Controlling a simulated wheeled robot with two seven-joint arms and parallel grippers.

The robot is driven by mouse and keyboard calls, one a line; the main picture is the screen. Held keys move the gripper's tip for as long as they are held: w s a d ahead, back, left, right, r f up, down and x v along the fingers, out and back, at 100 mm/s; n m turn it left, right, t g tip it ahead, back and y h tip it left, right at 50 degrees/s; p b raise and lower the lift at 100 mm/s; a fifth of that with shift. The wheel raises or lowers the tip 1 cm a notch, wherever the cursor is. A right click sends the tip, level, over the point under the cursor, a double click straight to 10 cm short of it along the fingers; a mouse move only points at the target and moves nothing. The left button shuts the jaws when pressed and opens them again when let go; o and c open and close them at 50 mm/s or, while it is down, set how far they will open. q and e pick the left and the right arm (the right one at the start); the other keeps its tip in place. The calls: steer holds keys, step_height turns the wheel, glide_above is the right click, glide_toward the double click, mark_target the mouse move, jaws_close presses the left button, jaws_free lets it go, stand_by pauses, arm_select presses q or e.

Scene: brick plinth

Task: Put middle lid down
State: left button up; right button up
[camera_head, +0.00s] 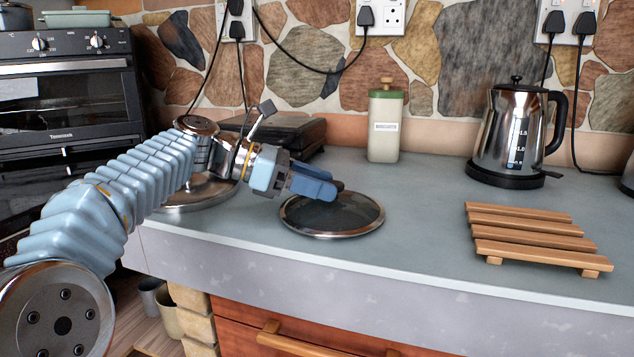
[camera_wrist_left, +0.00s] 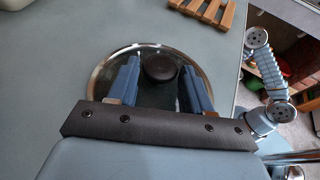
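A round glass lid (camera_head: 345,222) with a steel rim lies flat on the counter near its front edge. Its dark round knob (camera_wrist_left: 160,67) shows in the left wrist view. My left gripper (camera_head: 325,188) is over the lid with its blue fingers open. In the wrist view the knob sits between the fingertips, with a visible gap on each side. In the head view the fingers hide most of the knob. A second round, steel-rimmed lid-like thing (camera_head: 195,197) lies to the left, partly hidden behind my left arm. My right gripper is not in view.
A wooden slatted rack (camera_head: 525,236) stands to the right on the counter, with a kettle (camera_head: 515,132) behind it. The counter between lid and rack is clear.

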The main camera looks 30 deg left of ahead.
arm_select(q)
steer(key=shift+o, duration=1.4)
steer(key=shift+r, duration=0.2)
steer(key=p+v, duration=0.1)
steer(key=v, duration=1)
steer(key=shift+p, duration=0.4)
steer(key=shift+s+a+r, duration=0.15)
steer(key=shift+s+a, duration=0.2)
steer(key=shift+a, duration=0.05)
